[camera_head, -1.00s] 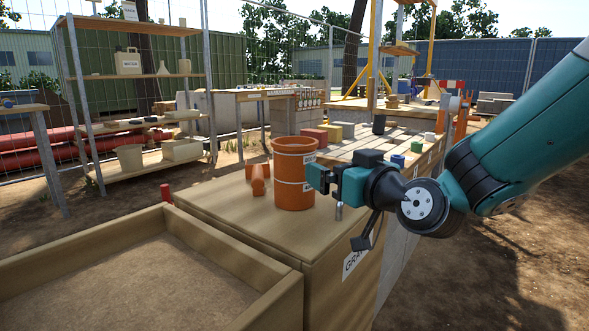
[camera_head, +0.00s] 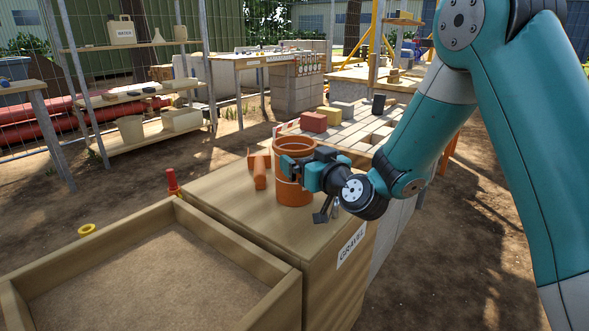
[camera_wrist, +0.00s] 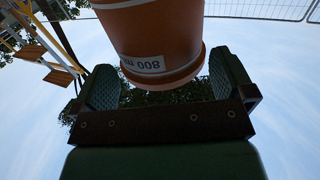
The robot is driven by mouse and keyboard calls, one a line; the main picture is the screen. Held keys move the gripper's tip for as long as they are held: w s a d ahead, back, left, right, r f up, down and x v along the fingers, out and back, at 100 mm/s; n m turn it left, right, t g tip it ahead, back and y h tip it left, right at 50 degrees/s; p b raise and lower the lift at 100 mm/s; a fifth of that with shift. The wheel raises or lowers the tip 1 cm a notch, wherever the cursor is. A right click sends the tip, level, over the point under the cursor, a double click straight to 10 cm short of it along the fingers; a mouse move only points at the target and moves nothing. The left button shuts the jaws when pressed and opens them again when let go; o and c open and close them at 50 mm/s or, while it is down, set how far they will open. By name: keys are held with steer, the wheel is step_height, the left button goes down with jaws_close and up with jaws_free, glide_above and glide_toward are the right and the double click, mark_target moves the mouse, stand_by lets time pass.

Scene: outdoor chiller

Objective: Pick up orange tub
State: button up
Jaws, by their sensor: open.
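The orange tub (camera_head: 294,187) is a tall, open-topped cylinder standing upright on the wooden box top marked GRAVEL. My gripper (camera_head: 297,163) is at its upper right side, with its fingers level with the tub's upper part. In the wrist view, the tub (camera_wrist: 158,38) shows upside down with a label, and its rim lies at the mouth of my gripper (camera_wrist: 163,82). The two fingers are spread, one on each side of the tub, with gaps visible. Part of the tub's right side is hidden by my gripper in the head view.
An open wooden box (camera_head: 236,238) fills the front left. A table with bricks (camera_head: 340,132) stands behind. A shelf (camera_head: 118,94) stands at the back left. Bare ground is at the right.

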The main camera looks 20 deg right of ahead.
steer(key=w+p, duration=0.3)
steer(key=shift+a+r+p, duration=0.35)
steer(key=shift+r, duration=0.05)
steer(key=shift+w+a+f+p, duration=0.1)
steer(key=shift+w+f+p, duration=0.25)
steer(key=shift+w, duration=0.1)
steer(key=shift+r, duration=0.15)
steer(key=c, duration=0.9)
step_height(320, 180, up, 20)
steer(key=p, duration=0.8)
